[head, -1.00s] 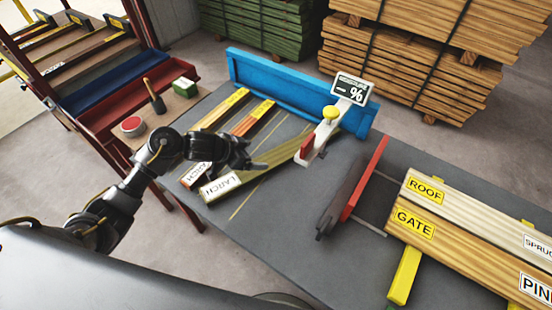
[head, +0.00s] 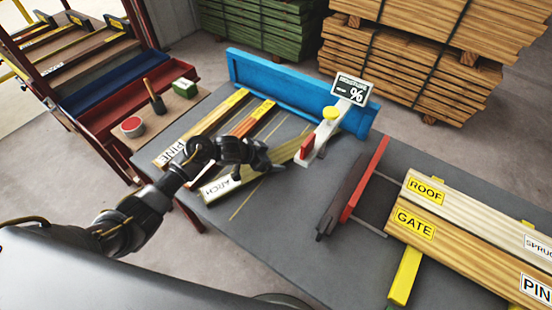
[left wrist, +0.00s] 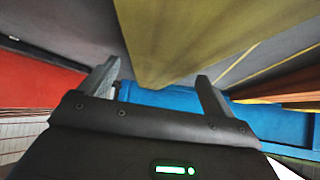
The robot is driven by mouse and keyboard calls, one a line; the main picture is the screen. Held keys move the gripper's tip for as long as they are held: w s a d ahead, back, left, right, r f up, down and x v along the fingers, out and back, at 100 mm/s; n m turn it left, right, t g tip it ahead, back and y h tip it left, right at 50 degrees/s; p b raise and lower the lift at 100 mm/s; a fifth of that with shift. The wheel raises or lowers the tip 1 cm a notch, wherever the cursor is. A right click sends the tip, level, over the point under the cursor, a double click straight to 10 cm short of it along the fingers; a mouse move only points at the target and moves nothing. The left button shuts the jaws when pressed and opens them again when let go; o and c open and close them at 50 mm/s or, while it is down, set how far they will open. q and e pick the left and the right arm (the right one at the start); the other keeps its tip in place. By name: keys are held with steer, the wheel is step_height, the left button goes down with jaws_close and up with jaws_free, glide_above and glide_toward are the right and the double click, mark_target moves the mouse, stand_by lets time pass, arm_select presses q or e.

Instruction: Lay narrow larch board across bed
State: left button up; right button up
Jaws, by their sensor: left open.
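A narrow olive-yellow larch board (head: 243,181) lies slanted on the grey table (head: 262,228), its white label at the near left end partly covered by my arm. Its far end reaches the moisture meter (head: 322,135). My left gripper (head: 272,164) is open, just above the middle of this board. In the left wrist view the open fingers (left wrist: 155,88) point toward the board (left wrist: 180,35), which shows between and beyond them; I cannot tell whether they touch it. No part is clearly identifiable as the bed. My right gripper is not in view.
A pine board (head: 205,122) and an orange board (head: 254,117) lie behind my arm. A blue fence (head: 290,92) lines the table's back.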

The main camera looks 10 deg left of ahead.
arm_select(q)
steer(key=shift+x, duration=0.8)
steer(key=shift+c, duration=0.4)
steer(key=shift+r, duration=0.1)
steer(key=c, duration=1.6)
steer(key=shift+o, duration=0.2)
step_height(320, 180, up, 7)
steer(key=shift+w+f, duration=0.1)
steer(key=shift+f, duration=0.05)
steer(key=b, duration=0.2)
glide_above(226, 183)
